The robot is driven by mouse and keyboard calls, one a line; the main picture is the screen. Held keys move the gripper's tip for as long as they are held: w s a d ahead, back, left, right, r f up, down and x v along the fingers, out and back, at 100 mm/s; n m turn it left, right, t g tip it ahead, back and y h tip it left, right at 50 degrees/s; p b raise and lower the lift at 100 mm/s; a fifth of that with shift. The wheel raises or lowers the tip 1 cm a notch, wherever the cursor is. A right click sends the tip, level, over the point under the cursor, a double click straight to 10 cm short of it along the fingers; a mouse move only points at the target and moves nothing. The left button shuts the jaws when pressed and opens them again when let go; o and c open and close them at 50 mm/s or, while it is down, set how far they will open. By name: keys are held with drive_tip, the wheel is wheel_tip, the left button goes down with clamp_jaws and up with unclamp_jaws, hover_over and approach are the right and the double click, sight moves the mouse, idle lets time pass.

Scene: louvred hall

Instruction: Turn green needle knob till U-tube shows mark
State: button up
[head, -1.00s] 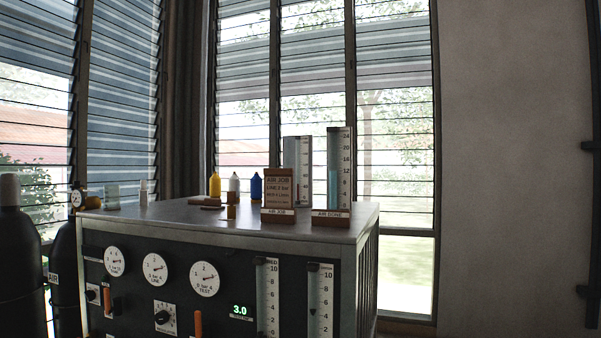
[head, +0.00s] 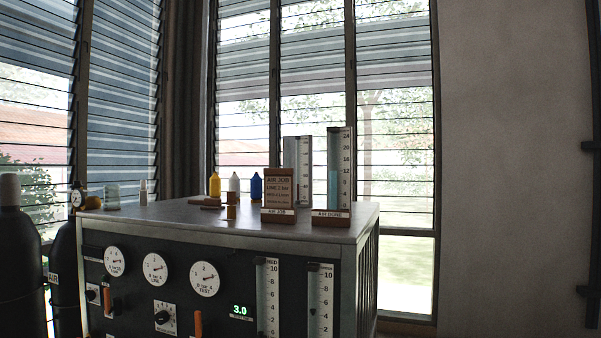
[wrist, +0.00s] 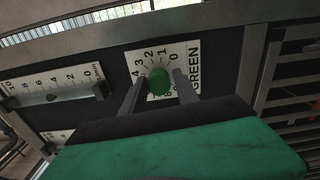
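The green knob (wrist: 160,82) shows in the wrist view, on a white dial plate (wrist: 188,52) lettered GREEN with numbers around it. My gripper (wrist: 159,80) has one finger on each side of the knob, with small gaps seeming to show; contact cannot be told for certain. The knob's pointer is not readable. In the head view, a tall tube gauge (head: 340,165) with blue liquid stands on the bench top, above an AIR DONE label. My gripper is outside the head view.
The bench top (head: 180,222) carries an AIR JOB sign (head: 279,188) and several small bottles. The front panel has round gauges (head: 155,268), scaled tubes (head: 268,295) and a display (head: 240,310) reading 3.0. Dark cylinders (head: 20,265) stand at left.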

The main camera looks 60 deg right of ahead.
drive_tip(key=o, duration=0.3)
drive_tip(key=a+b, duration=0.1)
drive_tip(key=a, duration=0.1)
drive_tip(key=a+b, duration=0.1)
drive_tip(key=a, duration=0.1)
drive_tip(key=s+a+b, duration=0.1)
drive_tip(key=a, duration=0.2)
drive_tip(key=a, duration=0.2)
drive_tip(key=s+a, duration=0.1)
drive_tip(key=a, duration=0.2)
drive_tip(key=a+b, duration=0.1)
drive_tip(key=a, duration=0.1)
drive_tip(key=shift+s+a, duration=0.2)
drive_tip(key=shift+a, duration=0.1)
idle(1.2)
